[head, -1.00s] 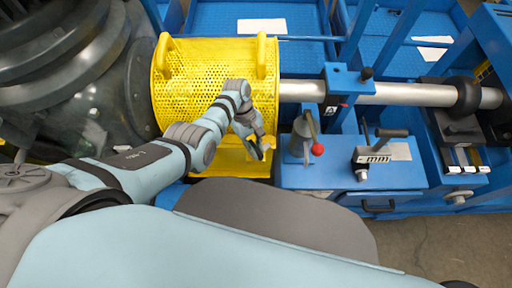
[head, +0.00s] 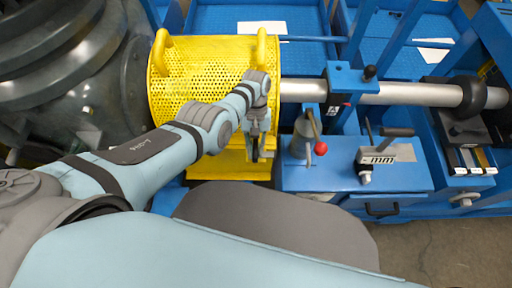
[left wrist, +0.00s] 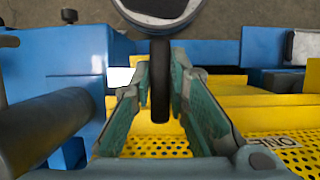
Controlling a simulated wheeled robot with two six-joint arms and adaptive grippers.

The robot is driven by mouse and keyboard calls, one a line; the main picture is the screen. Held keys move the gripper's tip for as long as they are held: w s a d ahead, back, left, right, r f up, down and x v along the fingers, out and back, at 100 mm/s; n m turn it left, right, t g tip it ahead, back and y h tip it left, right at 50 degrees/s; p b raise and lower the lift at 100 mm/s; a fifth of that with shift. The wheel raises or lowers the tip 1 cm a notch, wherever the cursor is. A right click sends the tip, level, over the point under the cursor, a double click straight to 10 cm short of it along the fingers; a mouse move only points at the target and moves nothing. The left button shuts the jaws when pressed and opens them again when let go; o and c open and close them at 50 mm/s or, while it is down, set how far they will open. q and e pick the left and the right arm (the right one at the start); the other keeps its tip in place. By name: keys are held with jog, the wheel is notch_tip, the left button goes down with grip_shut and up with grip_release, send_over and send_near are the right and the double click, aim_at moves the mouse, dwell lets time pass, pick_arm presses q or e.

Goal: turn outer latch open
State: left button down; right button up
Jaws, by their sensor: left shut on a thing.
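The yellow perforated guard (head: 200,85) stands around the drive, with the silver shaft (head: 415,93) leaving it on the right. My left gripper (head: 256,150) is at the lower right front of the guard. In the left wrist view my left gripper (left wrist: 160,75) is shut on a black upright latch handle (left wrist: 160,95), which sits between its two green-padded fingers. The yellow guard (left wrist: 155,140) lies just behind the handle. The handle's mount is hidden by the gripper.
A blue bench (head: 355,178) right of the guard carries a red-knobbed lever (head: 319,147) and a black-handled block (head: 385,153). A dark round machine (head: 75,80) stands at the left.

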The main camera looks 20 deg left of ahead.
dwell(0.4)
pick_arm(q)
jog(key=c, duration=1.6)
grip_release()
jog(key=shift+o, duration=0.2)
jog(key=v, duration=1.2)
jog(key=shift+w, duration=0.15)
jog(key=shift+f, duration=0.1)
